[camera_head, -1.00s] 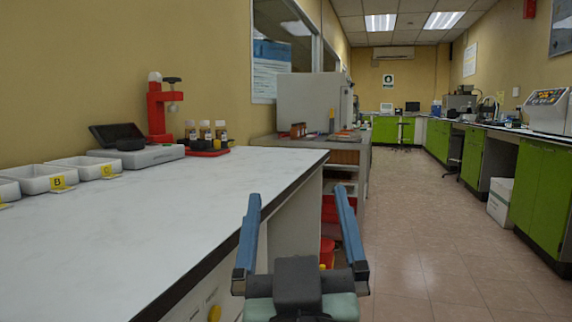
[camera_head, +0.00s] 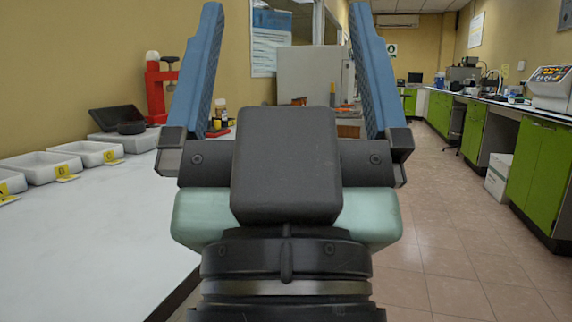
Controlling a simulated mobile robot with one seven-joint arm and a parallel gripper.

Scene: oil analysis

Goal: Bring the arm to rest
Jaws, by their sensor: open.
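My gripper (camera_head: 285,65) fills the middle of the head view, with its two blue fingers pointing up and spread wide apart. It is open, and nothing shows between the fingers except the background. It is raised in front of the camera, over or beside the right edge of the white bench (camera_head: 110,240); I cannot tell its exact height. The gripper body hides part of the bench edge and the aisle.
On the bench stand white trays (camera_head: 87,152) with yellow letter tags, a red stand (camera_head: 158,90), a scale (camera_head: 125,135) and a partly hidden bottle (camera_head: 220,112). Green cabinets (camera_head: 540,180) line the right side. The tiled floor (camera_head: 440,210) between is clear.

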